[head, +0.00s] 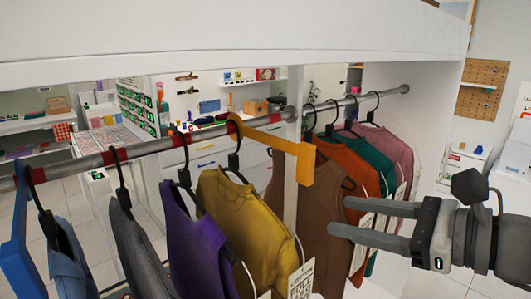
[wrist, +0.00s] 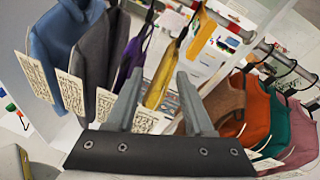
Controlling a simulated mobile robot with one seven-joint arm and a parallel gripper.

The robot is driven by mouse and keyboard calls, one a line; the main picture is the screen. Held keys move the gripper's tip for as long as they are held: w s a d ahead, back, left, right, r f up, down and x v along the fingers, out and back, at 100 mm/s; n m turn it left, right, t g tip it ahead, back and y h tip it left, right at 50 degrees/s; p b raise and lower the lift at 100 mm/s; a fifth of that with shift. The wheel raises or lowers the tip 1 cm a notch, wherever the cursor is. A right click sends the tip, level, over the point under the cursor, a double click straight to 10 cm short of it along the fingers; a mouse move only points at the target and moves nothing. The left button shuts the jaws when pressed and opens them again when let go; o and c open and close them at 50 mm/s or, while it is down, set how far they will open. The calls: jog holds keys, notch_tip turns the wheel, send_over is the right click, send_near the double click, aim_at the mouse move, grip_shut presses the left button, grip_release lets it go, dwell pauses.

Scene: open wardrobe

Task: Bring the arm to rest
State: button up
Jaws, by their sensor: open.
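My gripper (head: 350,221) is at the right of the head view, in front of the hanging clothes. Its two fingers are apart and point left, with nothing held between them. The wrist view also shows the open fingers (wrist: 158,98), with the rail and garments beyond them. In the head view, the fingers overlap the lower part of the brown garment (head: 318,225) and the orange garment (head: 350,180); whether they touch cannot be told. My arm's wrist is at the right edge.
Garments hang from a metal rail (head: 150,147): blue (head: 68,265), grey (head: 140,250), purple (head: 190,235), yellow (head: 240,220), teal (head: 375,160) and pink (head: 398,155). An orange-yellow divider (head: 303,165) hangs mid-rail, a blue one (head: 15,250) at left. A white wardrobe panel (head: 435,120) stands right.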

jog(key=s+f+n+g+h, duration=0.2)
jog(key=f+n+h, duration=0.3)
jog(key=n, duration=0.6)
jog(key=s+f+n+g+h, duration=0.3)
jog(key=f+n+h, duration=0.3)
jog(key=n, duration=0.6)
jog(key=shift+s+d+f, duration=0.3)
jog(key=shift+f, duration=0.35)
dwell(0.8)
